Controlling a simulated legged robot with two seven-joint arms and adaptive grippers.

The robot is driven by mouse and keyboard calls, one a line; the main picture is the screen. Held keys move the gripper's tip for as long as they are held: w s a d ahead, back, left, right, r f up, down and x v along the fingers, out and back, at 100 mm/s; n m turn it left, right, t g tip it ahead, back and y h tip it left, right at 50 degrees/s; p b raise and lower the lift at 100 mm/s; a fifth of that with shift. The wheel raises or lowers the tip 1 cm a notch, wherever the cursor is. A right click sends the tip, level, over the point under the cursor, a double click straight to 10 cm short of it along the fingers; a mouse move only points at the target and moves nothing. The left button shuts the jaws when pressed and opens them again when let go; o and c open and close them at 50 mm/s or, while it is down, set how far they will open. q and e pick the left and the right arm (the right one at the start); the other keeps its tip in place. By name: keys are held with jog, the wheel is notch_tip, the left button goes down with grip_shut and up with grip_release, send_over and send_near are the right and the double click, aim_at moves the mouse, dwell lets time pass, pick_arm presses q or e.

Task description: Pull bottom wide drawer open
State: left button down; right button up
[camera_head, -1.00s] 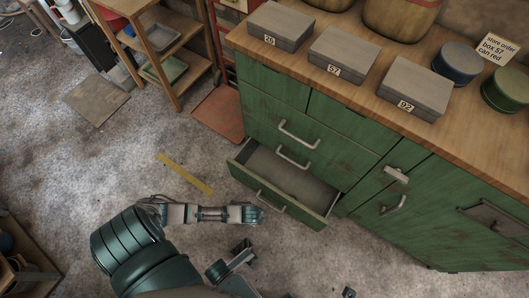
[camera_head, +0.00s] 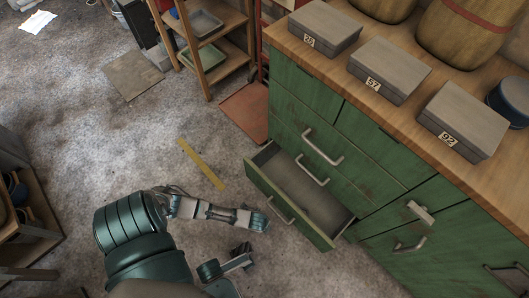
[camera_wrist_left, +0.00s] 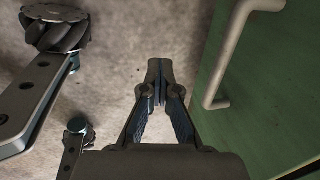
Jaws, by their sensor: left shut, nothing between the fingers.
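The bottom wide drawer (camera_head: 290,202) of the green cabinet stands pulled out, and its inside looks empty. Its grey bar handle (camera_head: 277,208) is on the green front panel. In the left wrist view the handle (camera_wrist_left: 218,50) is at the right on the green front (camera_wrist_left: 265,90). My left gripper (camera_head: 262,222) is beside the drawer front, to the left of the handle and apart from it. Its fingers are shut with nothing between them, as the left wrist view (camera_wrist_left: 160,80) also shows. My right gripper cannot be made out in these views.
Closed drawers with handles (camera_head: 322,147) sit above the open one. Numbered grey boxes (camera_head: 390,70) stand on the wooden top. A yellow strip (camera_head: 201,164) lies on the floor. Open floor (camera_head: 100,150) extends left of the cabinet; a wooden shelf (camera_head: 205,45) stands behind.

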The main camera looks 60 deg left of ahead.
pick_arm(q)
jog(key=c, duration=1.1)
grip_release()
jog(key=shift+c, duration=0.2)
notch_tip(320, 180, up, 12)
jog(key=s, duration=0.2)
jog(key=shift+d+f, duration=0.15)
jog(key=shift+d, duration=0.1)
jog(key=shift+s, duration=0.1)
